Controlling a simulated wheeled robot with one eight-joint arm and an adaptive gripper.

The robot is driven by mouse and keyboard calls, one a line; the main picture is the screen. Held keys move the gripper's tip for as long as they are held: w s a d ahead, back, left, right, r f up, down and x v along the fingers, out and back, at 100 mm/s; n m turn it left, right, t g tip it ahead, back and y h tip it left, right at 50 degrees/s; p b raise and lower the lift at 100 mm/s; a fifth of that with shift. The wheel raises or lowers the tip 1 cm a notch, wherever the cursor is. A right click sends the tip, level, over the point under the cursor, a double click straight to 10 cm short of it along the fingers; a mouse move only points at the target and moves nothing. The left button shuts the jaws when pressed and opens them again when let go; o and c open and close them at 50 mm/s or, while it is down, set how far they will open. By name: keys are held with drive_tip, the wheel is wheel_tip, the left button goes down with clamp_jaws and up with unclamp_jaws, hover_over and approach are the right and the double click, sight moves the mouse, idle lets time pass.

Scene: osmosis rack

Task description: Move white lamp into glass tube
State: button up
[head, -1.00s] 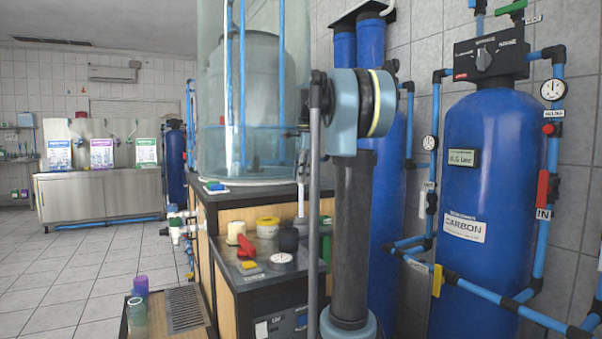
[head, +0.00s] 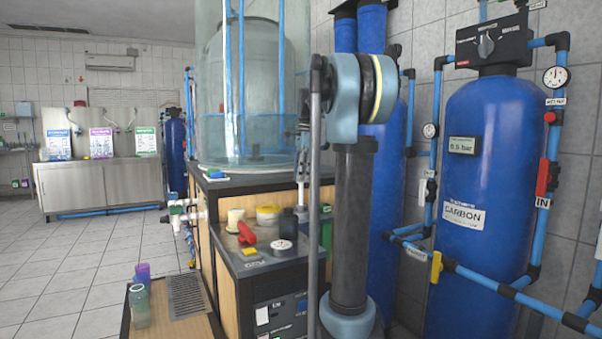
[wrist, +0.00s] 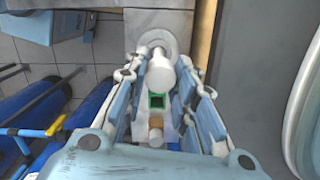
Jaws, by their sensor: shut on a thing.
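The white lamp (wrist: 160,72) is held between the fingers of my gripper (wrist: 163,85) in the wrist view, its round end pointing away from the palm. In the head view my gripper (head: 303,150) is small, partly hidden by my arm, with a thin white piece below it that may be the lamp. A large clear glass tube (head: 215,110) stands upright on the dark-topped cabinet, just left of my gripper. A curved pale rim at the right edge of the wrist view may be part of this tube. My gripper appears outside the tube; the exact gap is unclear.
A blue carbon tank (head: 480,180) with pipes stands at right. Open tiled floor (head: 70,270) lies at left.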

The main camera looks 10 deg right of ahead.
sight(302, 193)
drive_tip(key=shift+f, duration=2.6)
drive_tip(key=shift+f, duration=1.35)
drive_tip(key=o, duration=1.3)
drive_tip(key=shift+r, duration=4.05)
